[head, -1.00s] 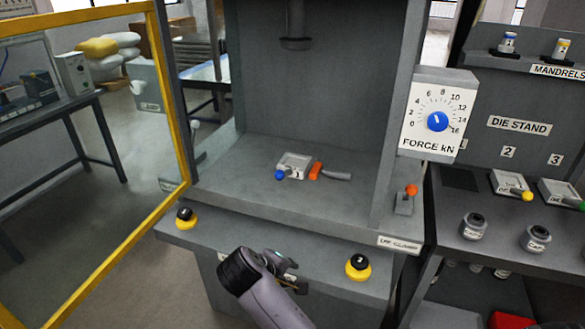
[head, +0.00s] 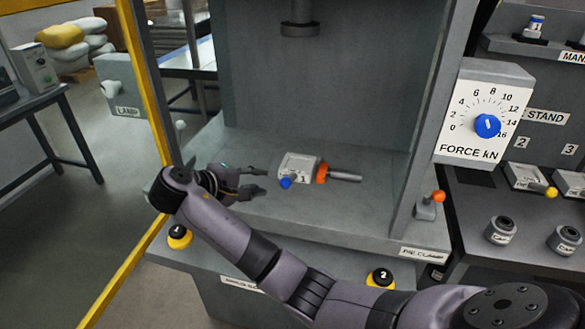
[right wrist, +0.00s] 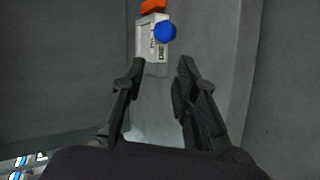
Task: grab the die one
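Die one is a pale grey block (head: 298,167) marked 1 with a blue knob (head: 286,183) on its front. It lies on the press bed, with an orange ring (head: 322,173) and a grey rod against its right side. My right gripper (head: 262,181) is over the bed, just left of the die, its fingers apart and pointing at it. In the right wrist view the die (right wrist: 151,38) and its blue knob stand beyond the tips of the open fingers (right wrist: 158,75), with nothing between them. My left gripper is not seen.
The press column (head: 447,110) stands right of the bed, with the die clamp lever (head: 430,207) at its front. A yellow-framed guard (head: 150,90) is at the left. The ram (head: 299,20) hangs above. Black-topped buttons (head: 380,278) line the front ledge.

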